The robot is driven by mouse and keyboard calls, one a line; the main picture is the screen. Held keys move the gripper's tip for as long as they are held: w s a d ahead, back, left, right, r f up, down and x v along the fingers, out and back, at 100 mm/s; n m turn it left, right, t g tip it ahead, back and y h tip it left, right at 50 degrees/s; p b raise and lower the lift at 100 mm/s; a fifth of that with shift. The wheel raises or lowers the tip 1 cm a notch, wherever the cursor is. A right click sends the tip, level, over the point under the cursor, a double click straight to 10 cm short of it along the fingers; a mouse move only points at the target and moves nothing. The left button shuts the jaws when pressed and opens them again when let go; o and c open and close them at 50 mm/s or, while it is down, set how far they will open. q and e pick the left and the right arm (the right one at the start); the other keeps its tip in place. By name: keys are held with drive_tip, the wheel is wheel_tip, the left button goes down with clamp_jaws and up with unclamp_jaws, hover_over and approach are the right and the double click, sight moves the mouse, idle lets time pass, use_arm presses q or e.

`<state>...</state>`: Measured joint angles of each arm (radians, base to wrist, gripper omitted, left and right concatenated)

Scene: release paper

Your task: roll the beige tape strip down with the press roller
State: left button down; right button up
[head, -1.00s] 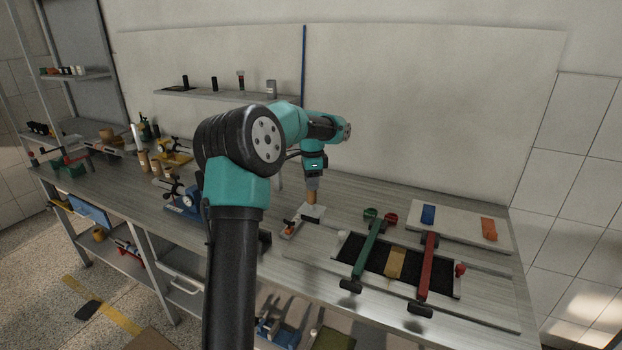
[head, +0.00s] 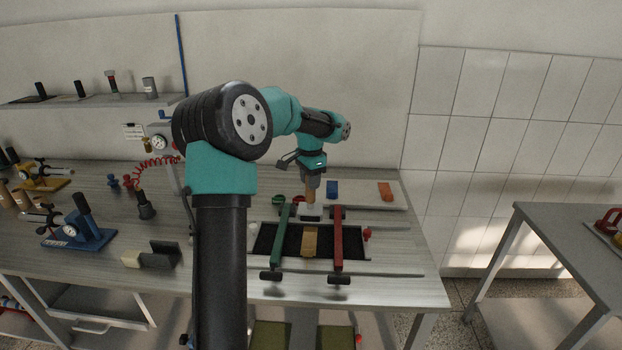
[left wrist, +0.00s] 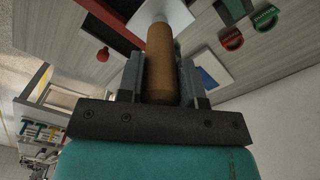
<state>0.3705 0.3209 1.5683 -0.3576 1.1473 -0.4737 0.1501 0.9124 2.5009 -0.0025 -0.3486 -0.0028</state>
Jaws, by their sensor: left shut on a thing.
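My left gripper (head: 312,186) is shut on the tan wooden handle (head: 310,196) of the press roller, just behind the black bed. The handle also fills the jaws in the left wrist view (left wrist: 160,65), with a pale part of the roller (left wrist: 162,12) at its far end. The beige tape strip (head: 310,241) lies on the black bed (head: 265,239), between a green bar (head: 284,235) and a red bar (head: 338,240). The roller looks apart from the strip. I cannot tell whether its underside touches anything. My right gripper is not in view.
A white board (head: 359,196) with a blue piece (head: 332,187) and an orange piece (head: 385,191) lies behind right.

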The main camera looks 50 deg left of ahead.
sight(310, 198)
use_arm(q)
drive_tip(key=shift+s, duration=0.1)
drive_tip(key=shift+f, duration=0.1)
drive_tip(key=shift+f, duration=3.5)
drive_tip(key=shift+a, duration=0.1)
drive_tip(key=shift+w+a, duration=0.7)
drive_tip(key=shift+w, duration=0.1)
